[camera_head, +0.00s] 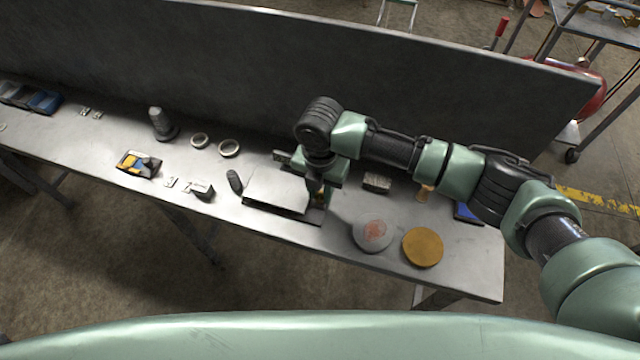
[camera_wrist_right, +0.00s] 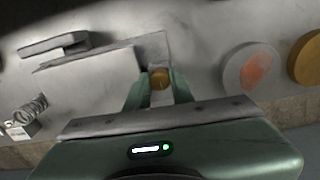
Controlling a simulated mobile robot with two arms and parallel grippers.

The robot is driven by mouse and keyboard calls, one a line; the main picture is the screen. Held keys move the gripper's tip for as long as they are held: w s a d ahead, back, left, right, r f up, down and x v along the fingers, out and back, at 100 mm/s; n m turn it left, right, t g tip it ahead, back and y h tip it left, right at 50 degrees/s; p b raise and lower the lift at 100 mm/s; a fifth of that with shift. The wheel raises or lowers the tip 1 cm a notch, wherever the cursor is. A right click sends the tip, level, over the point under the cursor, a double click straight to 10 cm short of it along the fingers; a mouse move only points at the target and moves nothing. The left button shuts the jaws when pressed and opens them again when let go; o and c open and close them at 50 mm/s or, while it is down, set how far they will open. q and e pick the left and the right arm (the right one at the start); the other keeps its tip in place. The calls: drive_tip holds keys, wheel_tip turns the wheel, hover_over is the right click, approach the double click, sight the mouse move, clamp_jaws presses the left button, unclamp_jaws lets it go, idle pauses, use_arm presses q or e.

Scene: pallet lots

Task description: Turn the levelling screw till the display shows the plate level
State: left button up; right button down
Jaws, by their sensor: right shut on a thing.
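The flat grey plate (camera_head: 275,190) lies on a darker base (camera_head: 283,222) on the bench; its light top also shows in the wrist view (camera_wrist_right: 95,85). The levelling screw's round brass head (camera_wrist_right: 160,78) stands at the plate's right side. My right gripper (camera_wrist_right: 158,90) points down there, its two fingers shut on the screw head from both sides. In the head view my right gripper (camera_head: 318,190) partly hides the screw. I cannot make out a display reading in either view. My left gripper is not in view.
A disc with a red mark (camera_head: 373,232) and a brass-coloured disc (camera_head: 422,246) lie right of the plate. A dark cylinder (camera_head: 235,181) and a small grey block (camera_head: 203,191) lie to its left. A tall dark panel (camera_head: 250,75) stands along the bench's back.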

sight(320, 195)
drive_tip(key=shift+w+r+m+p, duration=0.1)
drive_tip(key=shift+r+m+p, duration=0.05)
drive_tip(key=shift+m+p, duration=0.45)
drive_tip(key=c, duration=1.2)
unclamp_jaws()
wheel_tip(320, 195, up, 8)
drive_tip(key=shift+f+b, duration=0.2)
drive_tip(key=shift+b, duration=0.6)
